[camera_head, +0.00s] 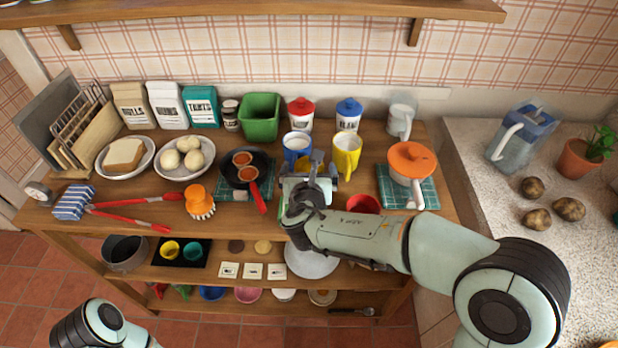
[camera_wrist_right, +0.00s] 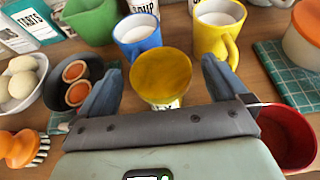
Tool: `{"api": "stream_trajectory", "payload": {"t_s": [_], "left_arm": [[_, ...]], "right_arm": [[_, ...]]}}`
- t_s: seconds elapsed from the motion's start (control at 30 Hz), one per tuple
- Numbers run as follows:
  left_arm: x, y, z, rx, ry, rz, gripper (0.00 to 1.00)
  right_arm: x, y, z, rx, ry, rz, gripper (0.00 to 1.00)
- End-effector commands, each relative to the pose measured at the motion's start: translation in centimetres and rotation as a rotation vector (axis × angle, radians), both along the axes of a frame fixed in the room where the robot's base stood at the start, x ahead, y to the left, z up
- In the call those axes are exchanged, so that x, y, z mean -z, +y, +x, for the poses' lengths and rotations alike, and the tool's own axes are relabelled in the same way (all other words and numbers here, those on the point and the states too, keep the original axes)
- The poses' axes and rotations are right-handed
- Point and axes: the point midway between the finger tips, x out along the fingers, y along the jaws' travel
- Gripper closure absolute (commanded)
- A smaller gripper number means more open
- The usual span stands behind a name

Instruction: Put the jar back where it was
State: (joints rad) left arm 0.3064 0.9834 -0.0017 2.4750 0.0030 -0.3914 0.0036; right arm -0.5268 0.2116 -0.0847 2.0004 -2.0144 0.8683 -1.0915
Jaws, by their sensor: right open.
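A jar with a round yellow lid (camera_wrist_right: 162,76) shows in the right wrist view, standing on the wooden table between my fingers, with a gap on each side. In the head view my gripper and arm hide it. My right gripper (camera_head: 322,168) is open; its two blue-grey fingers also show in the right wrist view (camera_wrist_right: 158,82), one on each side of the jar. My left gripper is out of view.
Close beyond my right gripper stand a blue mug (camera_head: 296,147) and a yellow mug (camera_head: 346,152). An orange-lidded pot (camera_head: 411,165) stands further right. Bare wood shows near the front left.

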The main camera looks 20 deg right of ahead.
Motion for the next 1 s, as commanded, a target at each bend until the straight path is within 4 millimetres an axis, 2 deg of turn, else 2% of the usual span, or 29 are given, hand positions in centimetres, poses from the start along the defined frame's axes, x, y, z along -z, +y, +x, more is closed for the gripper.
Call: {"api": "stream_trajectory", "payload": {"t_s": [0.17, 0.2, 0.5, 0.77, 0.87, 1.0], "left_arm": [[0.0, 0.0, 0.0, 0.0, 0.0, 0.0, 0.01], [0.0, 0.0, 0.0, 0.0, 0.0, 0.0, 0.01], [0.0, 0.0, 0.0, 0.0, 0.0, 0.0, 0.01], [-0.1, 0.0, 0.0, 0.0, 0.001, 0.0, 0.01], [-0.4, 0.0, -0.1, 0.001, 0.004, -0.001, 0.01], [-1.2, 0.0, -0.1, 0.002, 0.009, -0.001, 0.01]], "right_arm": [[0.0, 0.0, 0.1, 0.0, 0.0, 0.0, 0.0], [0.0, 0.0, 0.1, 0.0, 0.0, 0.0, 0.03], [-0.1, 0.0, 0.1, -0.001, -0.003, 0.0, 1.0], [-0.5, 0.0, 0.1, 0.0, -0.004, 0.001, 1.0], [-1.7, 0.0, 0.1, 0.001, -0.007, 0.003, 1.0], [-4.8, 0.0, 0.1, 0.001, -0.01, 0.005, 1.0]]}}
